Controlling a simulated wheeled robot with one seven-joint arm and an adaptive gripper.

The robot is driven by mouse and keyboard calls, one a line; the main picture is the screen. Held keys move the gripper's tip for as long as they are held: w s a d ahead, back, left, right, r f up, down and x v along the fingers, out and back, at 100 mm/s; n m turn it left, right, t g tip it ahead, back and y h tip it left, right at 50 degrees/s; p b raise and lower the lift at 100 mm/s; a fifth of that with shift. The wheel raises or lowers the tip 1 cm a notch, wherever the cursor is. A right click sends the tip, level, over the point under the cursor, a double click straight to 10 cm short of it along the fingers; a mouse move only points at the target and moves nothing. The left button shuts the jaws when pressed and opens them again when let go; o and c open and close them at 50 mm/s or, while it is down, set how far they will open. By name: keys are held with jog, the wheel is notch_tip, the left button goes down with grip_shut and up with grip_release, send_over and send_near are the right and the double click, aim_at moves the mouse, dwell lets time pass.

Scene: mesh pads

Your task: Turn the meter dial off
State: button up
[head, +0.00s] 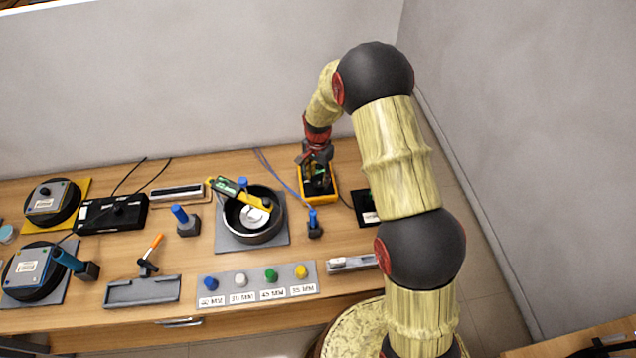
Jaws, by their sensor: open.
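The meter (331,192), a yellow-edged black box, lies at the back right of the wooden table. My gripper (318,170) is right over it, pointing down, and covers most of its face. The meter's dial is hidden behind the gripper, so I cannot tell where the dial points. The gripper is open; whether its fingers touch the dial cannot be seen.
Left of the meter is a dark pot (240,226) on a grey pad (225,240). A blue-topped post (313,225) stands just in front of the meter. A dark pad (366,208) lies to its right. A row of coloured knobs (258,287) is near the front edge.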

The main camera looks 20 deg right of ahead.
aim_at(319, 184)
jog(key=shift+f, duration=1.95)
jog(key=shift+c, duration=0.3)
grip_shut()
jog(key=shift+n, duration=0.3)
jog(key=n+b, duration=0.1)
jog(key=n, duration=0.1)
jog(key=shift+n, duration=0.4)
jog(key=n+b, duration=0.1)
jog(key=n, duration=0.2)
jog(key=shift+d+n, duration=0.1)
jog(key=shift+n, duration=0.2)
jog(key=n, duration=0.3)
jog(key=shift+n+b, duration=0.3)
jog(key=shift+b, duration=0.1)
jog(key=shift+d+n, duration=0.1)
jog(key=shift+n, duration=1.5)
jog(key=shift+b, duration=0.3)
